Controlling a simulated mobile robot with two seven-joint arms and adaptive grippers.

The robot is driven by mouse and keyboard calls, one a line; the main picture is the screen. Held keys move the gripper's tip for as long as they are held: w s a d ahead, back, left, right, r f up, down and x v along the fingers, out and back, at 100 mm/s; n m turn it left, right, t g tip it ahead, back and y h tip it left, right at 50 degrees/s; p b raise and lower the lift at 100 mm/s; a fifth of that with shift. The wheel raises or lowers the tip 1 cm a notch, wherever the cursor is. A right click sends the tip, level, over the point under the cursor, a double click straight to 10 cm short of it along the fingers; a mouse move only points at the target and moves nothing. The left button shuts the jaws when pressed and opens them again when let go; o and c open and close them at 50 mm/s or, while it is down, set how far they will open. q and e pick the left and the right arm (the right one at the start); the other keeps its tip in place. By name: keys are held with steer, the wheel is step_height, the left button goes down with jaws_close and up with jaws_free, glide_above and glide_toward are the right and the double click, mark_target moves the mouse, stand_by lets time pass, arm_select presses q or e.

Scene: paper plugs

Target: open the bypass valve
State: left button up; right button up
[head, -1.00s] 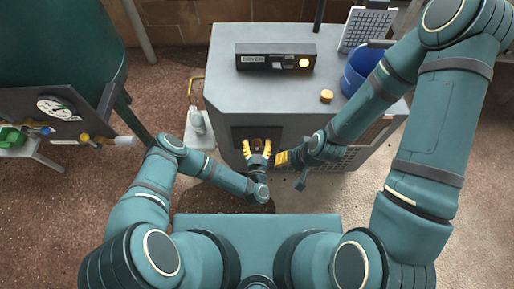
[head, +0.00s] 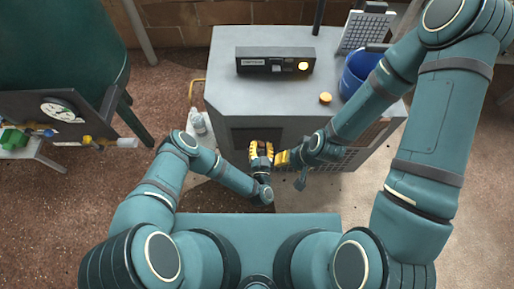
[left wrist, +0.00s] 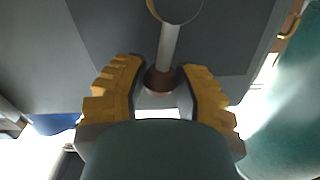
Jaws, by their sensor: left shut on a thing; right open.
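My left gripper (head: 261,150) is in front of the dark recess in the grey cabinet's front. Its yellow fingers are closed in; in the left wrist view the fingers (left wrist: 160,95) stand either side of a brown round piece (left wrist: 160,80) with a grey stem (left wrist: 168,47). A ring shows at the stem's far end. My right gripper (head: 282,158) is just to the right, open and empty, near the cabinet front. A dark panel with a gauge (head: 60,109) and a pipe with blue and yellow fittings (head: 88,139) is at the left. I cannot tell which part is the bypass valve.
A green tank (head: 60,45) is at the far left.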

arm_select(q)
steer(key=shift+d+m, duration=0.1)
steer(key=shift+m, duration=0.2)
steer(key=shift+d+f+m+p, duration=0.2)
steer(key=shift+d+m+p, duration=0.35)
steer(key=shift+m, duration=0.55)
steer(key=shift+d+f+m, duration=0.2)
steer(key=shift+d+m, duration=0.05)
steer(key=shift+m, duration=0.15)
steer(key=shift+d+f+m+b, duration=0.45)
steer(key=shift+d+m+b, duration=0.15)
steer(key=shift+m, duration=0.6)
steer(key=shift+f+m, duration=0.1)
steer(key=shift+m, duration=0.3)
